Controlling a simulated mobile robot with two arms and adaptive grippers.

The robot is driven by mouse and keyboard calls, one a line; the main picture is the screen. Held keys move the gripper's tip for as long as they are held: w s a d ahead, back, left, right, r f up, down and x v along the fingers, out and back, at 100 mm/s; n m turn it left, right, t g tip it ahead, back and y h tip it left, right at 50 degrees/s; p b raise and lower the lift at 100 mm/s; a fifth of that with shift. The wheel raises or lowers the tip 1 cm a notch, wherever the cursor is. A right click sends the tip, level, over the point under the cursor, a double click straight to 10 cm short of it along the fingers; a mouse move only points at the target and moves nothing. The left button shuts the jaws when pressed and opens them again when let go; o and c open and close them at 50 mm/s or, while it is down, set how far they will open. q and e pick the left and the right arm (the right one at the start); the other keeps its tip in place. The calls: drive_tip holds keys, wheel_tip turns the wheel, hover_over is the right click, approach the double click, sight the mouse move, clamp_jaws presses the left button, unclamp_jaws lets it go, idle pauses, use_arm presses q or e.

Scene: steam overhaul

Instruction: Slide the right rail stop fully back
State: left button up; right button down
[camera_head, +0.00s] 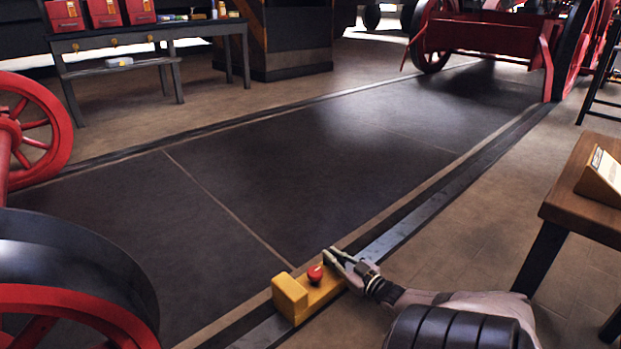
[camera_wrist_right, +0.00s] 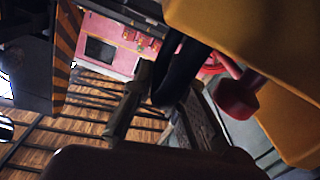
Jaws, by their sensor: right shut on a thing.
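The right rail stop (camera_head: 291,297) is a yellow block with a raised end and a red knob (camera_head: 316,273). It sits on the steel rail at the bottom centre of the head view. My right gripper (camera_head: 340,259) is at the stop's far end, just beyond the knob, and is shut on the stop. In the right wrist view the yellow stop (camera_wrist_right: 225,28) and its red knob (camera_wrist_right: 237,97) are at the right. A dark bar (camera_wrist_right: 180,72) lies between the finger pads there; its join to the stop is unclear. My left gripper is out of view.
The rail (camera_head: 420,212) runs clear beyond the stop toward a red wheeled frame (camera_head: 485,32) at the back. A wooden table (camera_head: 585,190) stands at the right. Red wheels (camera_head: 38,130) are at the left. A bench (camera_head: 150,38) with red boxes stands at the back left.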

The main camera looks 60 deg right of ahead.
drive_tip(key=shift+s+d, duration=0.15)
drive_tip(key=shift+d, duration=0.55)
drive_tip(key=c, duration=2)
unclamp_jaws()
drive_tip(key=shift+d, duration=0.1)
drive_tip(key=o, duration=0.4)
